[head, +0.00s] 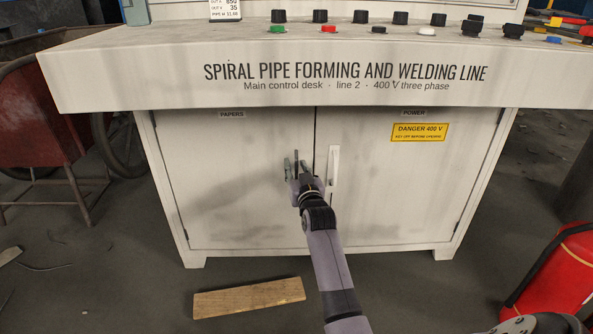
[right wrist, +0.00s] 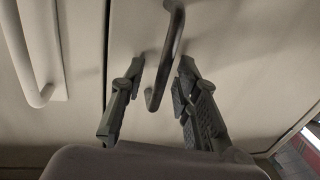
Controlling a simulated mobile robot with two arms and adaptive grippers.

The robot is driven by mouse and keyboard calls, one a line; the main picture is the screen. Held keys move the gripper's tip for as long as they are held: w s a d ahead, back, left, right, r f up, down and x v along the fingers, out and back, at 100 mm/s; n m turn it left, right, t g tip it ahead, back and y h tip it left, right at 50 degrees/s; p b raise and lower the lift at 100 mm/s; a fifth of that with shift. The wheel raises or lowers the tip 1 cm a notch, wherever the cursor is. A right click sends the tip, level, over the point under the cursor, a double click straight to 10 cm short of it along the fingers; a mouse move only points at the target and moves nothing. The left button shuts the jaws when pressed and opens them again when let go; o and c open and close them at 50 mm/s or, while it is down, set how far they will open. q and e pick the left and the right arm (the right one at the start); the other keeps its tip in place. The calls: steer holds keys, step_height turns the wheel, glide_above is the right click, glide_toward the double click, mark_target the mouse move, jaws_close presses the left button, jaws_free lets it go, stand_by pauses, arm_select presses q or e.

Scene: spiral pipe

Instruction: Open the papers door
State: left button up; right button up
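The papers door (head: 220,190) is the left door of the white control desk, under a small PAPERS label (head: 232,114), and it looks shut. Its dark bar handle (head: 296,157) stands upright near the gap between the doors. My right gripper (head: 297,170) is at this handle. In the right wrist view the handle (right wrist: 172,45) lies between the two spread fingers of my right gripper (right wrist: 161,72), with a visible gap on either side. Part of the handle is hidden by the fingers in the head view. My left gripper is not in view.
The power door (head: 400,190) has a white handle (head: 334,166) close to the right of my gripper. The desk top (head: 150,80) overhangs the doors. A plank (head: 249,297) lies on the floor in front. A red extinguisher (head: 560,280) stands right; a red barrow (head: 35,120) stands left.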

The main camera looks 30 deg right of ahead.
jaws_close()
stand_by(0.8)
